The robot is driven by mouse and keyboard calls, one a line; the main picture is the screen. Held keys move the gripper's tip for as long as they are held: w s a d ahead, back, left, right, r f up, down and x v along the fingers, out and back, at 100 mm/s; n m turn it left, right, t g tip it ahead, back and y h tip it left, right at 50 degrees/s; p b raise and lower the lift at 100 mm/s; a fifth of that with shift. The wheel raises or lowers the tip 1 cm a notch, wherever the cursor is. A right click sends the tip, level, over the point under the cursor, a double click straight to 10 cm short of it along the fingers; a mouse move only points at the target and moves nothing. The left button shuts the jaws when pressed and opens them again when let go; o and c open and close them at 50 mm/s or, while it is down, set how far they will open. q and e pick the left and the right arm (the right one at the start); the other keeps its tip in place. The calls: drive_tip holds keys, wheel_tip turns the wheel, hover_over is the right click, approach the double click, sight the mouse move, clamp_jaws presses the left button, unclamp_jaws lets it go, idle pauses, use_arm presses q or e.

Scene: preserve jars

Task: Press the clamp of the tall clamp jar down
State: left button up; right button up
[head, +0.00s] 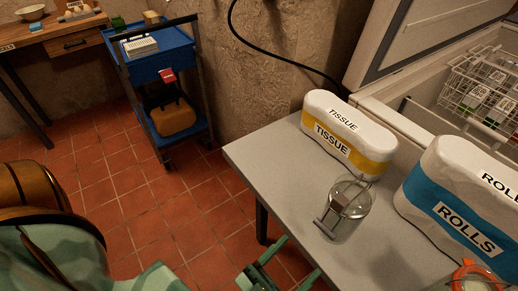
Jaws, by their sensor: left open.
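A clear glass jar (352,226) stands upright on the grey table, near its front left edge. A metal wire clamp with a flat bar (325,229) shows on its left front side, and a brownish patch shows near its top. I cannot tell from here whether the clamp is up or down. A second jar with an orange ring (478,276) is cut off at the bottom right; which jar is the taller is unclear. My left gripper (301,256), green, is open and empty beyond the table's front edge, below and left of the glass jar, apart from it. My right gripper is out of view.
On the grey table (262,152), a yellow-banded TISSUE pack (345,130) stands behind the glass jar and a blue-banded ROLLS pack (455,207) to its right. An open chest with a wire basket (478,92) is behind. A blue trolley (157,66) stands far left.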

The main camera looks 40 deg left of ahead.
use_arm(q)
drive_tip(key=v, duration=0.9)
drive_tip(key=shift+s+f, duration=0.25)
drive_tip(key=shift+s, duration=0.1)
